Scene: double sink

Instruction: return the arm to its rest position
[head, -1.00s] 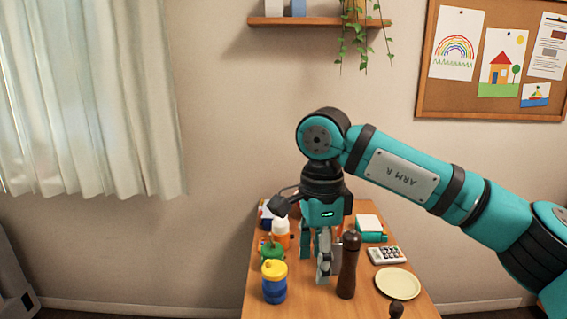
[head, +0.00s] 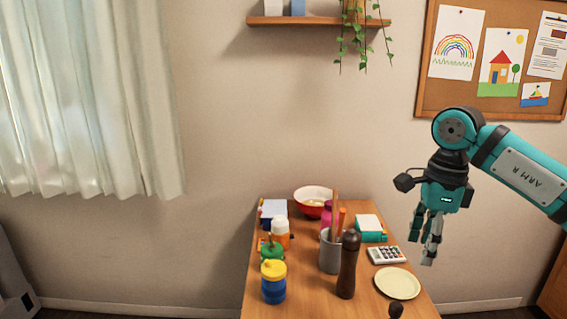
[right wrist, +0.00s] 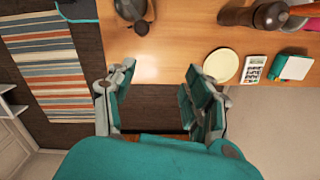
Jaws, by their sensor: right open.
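My right arm (head: 520,170) comes in from the right in the head view. Its teal and grey right gripper (head: 425,240) hangs pointing down in the air to the right of the wooden table, with its fingers apart and nothing between them. In the right wrist view the right gripper (right wrist: 158,100) shows its two fingers spread wide, with the table edge and dark floor beyond them. My left gripper is in neither view.
The wooden table (head: 310,285) holds a grey holder (head: 329,255), a brown pepper mill (head: 348,265), a cream plate (head: 398,284), a calculator (head: 387,255), a red bowl (head: 313,200) and several bottles. A striped rug (right wrist: 45,65) lies on the floor.

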